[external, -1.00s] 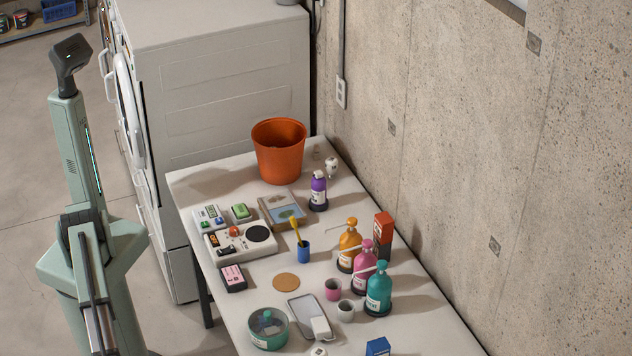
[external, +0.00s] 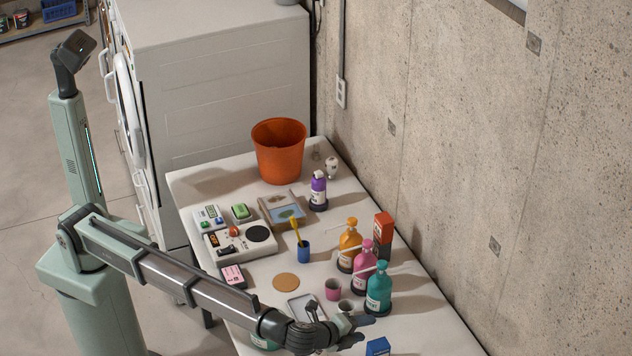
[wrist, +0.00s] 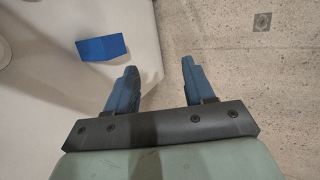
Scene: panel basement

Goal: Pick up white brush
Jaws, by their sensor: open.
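No white brush can be made out for certain now. A small green-and-white object (external: 241,212), possibly a brush, lies at the table's left side. My gripper (external: 360,331) is above the near part of the table, to the right of the grey tray (external: 298,304). The arm hides part of that tray and whatever lies on it. In the wrist view my gripper (wrist: 160,68) is open, with nothing between its two blue fingers. A blue box (wrist: 102,48) lies below and left of the fingers; it also shows in the external view (external: 378,346).
Orange, pink and teal bottles (external: 379,288) stand along the wall side, close behind my gripper. A pink cup (external: 333,289), a blue cup with a yellow brush (external: 303,251) and an orange bucket (external: 279,150) stand farther back. The concrete wall (external: 480,150) bounds the right.

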